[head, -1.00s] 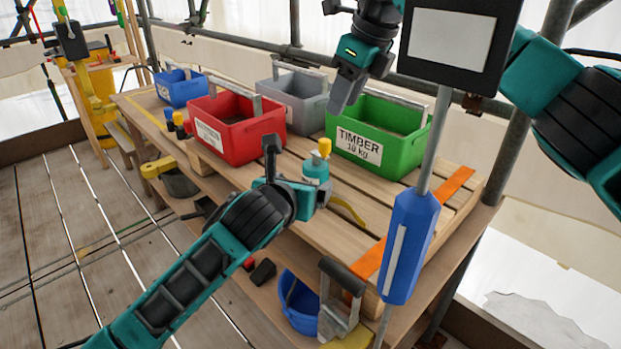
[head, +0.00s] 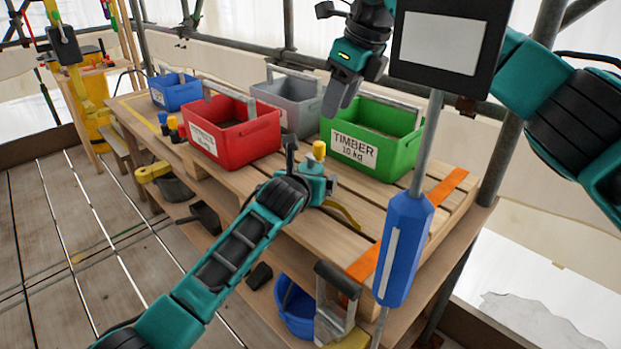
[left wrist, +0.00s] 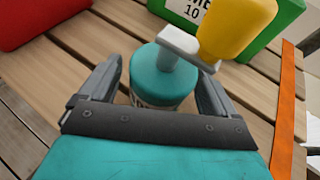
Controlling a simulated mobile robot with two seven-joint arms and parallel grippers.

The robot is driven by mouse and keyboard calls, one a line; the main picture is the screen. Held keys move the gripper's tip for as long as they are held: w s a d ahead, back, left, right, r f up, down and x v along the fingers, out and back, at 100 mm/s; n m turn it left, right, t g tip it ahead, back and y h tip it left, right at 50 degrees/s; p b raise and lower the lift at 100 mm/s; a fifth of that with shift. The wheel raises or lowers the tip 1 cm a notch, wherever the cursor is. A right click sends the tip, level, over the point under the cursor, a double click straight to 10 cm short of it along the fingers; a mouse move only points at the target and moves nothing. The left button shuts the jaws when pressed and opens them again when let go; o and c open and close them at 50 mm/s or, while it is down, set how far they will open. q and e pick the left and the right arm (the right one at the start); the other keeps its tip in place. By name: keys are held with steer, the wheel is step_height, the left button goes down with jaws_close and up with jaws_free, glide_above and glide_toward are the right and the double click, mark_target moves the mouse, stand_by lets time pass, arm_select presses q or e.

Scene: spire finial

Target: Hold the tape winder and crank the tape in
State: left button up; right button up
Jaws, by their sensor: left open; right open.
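The tape winder is a teal cylinder (left wrist: 160,80) with a grey crank arm and a yellow knob (left wrist: 237,25), standing on the pallet-top bench. In the head view its yellow knob (head: 319,150) shows above my left gripper, which hides most of its body. A yellow curved strip (head: 343,214), perhaps the tape, lies beside it. My left gripper (left wrist: 160,66) is open, with one finger on each side of the teal body; I cannot tell if they touch it. My right gripper (head: 345,92) is open and empty, in the air in front of the grey and green crates.
Red (head: 216,145), grey (head: 300,119), green (head: 385,165) and blue (head: 172,105) crates line the back of the bench (head: 262,172). A blue bucket (head: 297,312) sits below.

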arm_select(q)
steer(key=shift+c, duration=0.5)
steer(key=c, duration=1.1)
steer(key=shift+o, duration=0.2)
